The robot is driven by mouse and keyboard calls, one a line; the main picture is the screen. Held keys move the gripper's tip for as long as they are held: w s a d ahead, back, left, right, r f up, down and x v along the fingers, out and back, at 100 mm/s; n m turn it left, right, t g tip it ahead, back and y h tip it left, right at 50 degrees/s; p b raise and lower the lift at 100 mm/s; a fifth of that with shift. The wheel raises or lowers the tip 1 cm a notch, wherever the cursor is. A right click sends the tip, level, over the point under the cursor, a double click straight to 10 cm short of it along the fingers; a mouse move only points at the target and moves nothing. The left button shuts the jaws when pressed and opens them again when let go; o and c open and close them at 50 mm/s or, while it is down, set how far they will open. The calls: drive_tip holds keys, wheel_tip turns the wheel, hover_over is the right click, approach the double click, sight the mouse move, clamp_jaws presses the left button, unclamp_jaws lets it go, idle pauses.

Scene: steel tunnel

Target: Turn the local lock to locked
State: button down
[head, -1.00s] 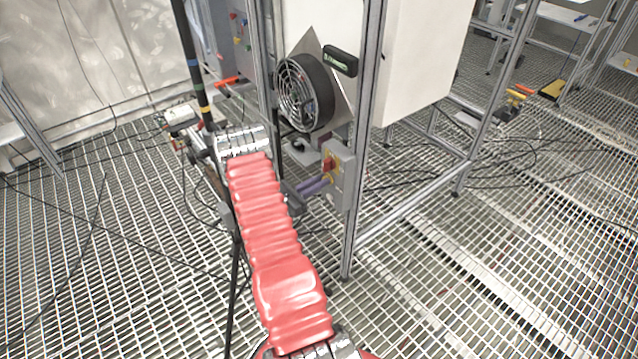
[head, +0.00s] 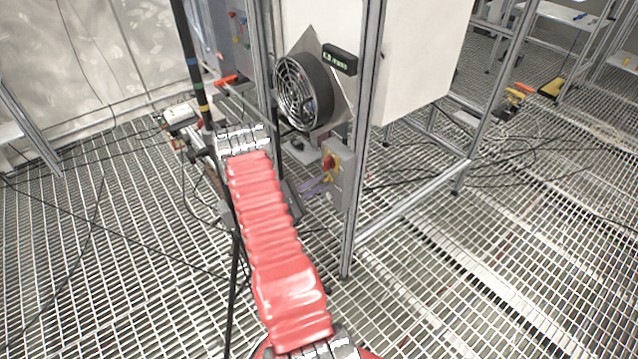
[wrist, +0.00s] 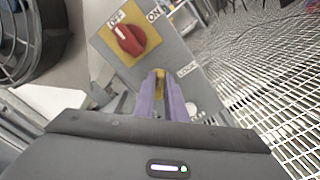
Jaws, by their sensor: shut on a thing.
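A grey switch box (head: 341,180) is fixed to the frame post. In the wrist view its red rotary knob (wrist: 129,39) sits on a yellow plate between the OFF and ON labels. Below the knob, a small yellow piece, seemingly the local lock (wrist: 160,73), shows between the purple fingertips of my gripper (wrist: 160,84). My gripper is shut on it and mostly hides it, so its setting cannot be read. A label beside it is too small to read surely. In the head view my gripper (head: 316,187) reaches the box from the left.
A round black fan (head: 304,92) sits above and left of the box, and its edge shows in the wrist view (wrist: 30,40). Metal posts (head: 362,150) stand close to the box. Cables lie on the grated floor (head: 440,260), which is open at the right.

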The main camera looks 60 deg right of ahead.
drive_tip(key=m, duration=0.4)
drive_tip(key=shift+f+m, duration=0.15)
drive_tip(key=shift+m, duration=0.15)
drive_tip(key=m, duration=0.4)
drive_tip(key=shift+s+f, duration=0.1)
drive_tip(key=shift+f, duration=0.1)
drive_tip(key=c, duration=1.8)
unclamp_jaws()
drive_tip(key=shift+a, duration=0.15)
drive_tip(key=v, duration=1.3)
drive_tip(key=shift+a, duration=0.25)
drive_tip(key=shift+f, duration=0.15)
